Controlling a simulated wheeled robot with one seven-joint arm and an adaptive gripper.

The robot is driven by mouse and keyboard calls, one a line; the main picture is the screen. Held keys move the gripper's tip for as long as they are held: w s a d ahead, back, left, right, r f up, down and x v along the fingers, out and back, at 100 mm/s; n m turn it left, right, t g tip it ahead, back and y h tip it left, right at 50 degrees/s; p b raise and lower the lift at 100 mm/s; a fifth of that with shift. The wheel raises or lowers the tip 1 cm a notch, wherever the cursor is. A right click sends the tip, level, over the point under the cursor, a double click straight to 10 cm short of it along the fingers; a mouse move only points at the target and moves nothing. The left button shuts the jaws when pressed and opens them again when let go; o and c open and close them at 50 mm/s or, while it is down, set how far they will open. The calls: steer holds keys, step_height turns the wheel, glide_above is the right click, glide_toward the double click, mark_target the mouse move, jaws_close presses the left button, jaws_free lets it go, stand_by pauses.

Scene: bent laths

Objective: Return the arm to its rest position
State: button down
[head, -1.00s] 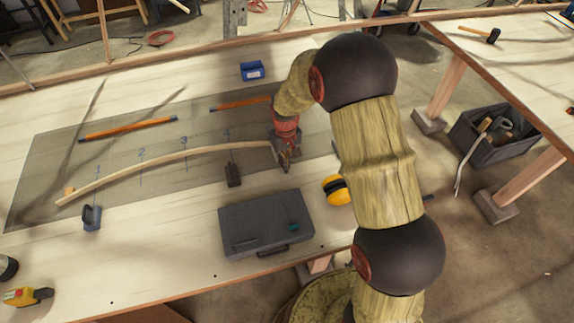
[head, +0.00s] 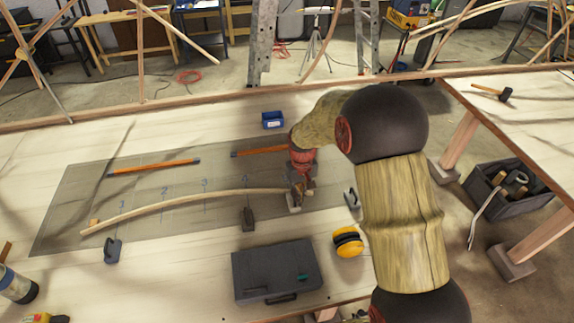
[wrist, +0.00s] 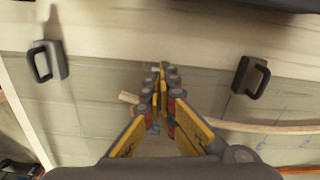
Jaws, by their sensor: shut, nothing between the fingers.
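My gripper (head: 297,207) is low over the right end of the bent lath in the head view, with my arm reaching in from the right. In the wrist view my gripper (wrist: 160,72) has its yellow fingers closed together with nothing between them. The bent lath (head: 190,198) curves across the grey marked mat (head: 62,215); it also shows at the right of the wrist view (wrist: 265,128). Whether the fingertips touch anything is hidden in the head view.
Grey handled weights stand by the lath (head: 113,250), (head: 248,220) and right of my gripper (head: 352,199). A dark case (head: 275,268), a yellow-black round item (head: 347,242), a blue box (head: 273,120) and orange bars (head: 155,167) lie around. A crate (head: 505,190) stands on the floor right.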

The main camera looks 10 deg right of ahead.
steer(key=s+r+t+b, duration=0.2)
steer(key=s+r, duration=0.4)
steer(key=s, duration=0.3)
steer(key=s+d+r+m+t+b, duration=0.1)
steer(key=s+r+b, duration=0.2)
steer(key=s+r, duration=0.4)
steer(key=s+r+t+b, duration=0.2)
steer(key=s+r, duration=0.5)
steer(key=s, duration=0.6)
steer(key=shift+d+m+t+b, duration=0.25)
steer(key=shift+m+t+b, duration=0.05)
steer(key=shift+b, duration=0.25)
steer(key=shift+r, duration=0.1)
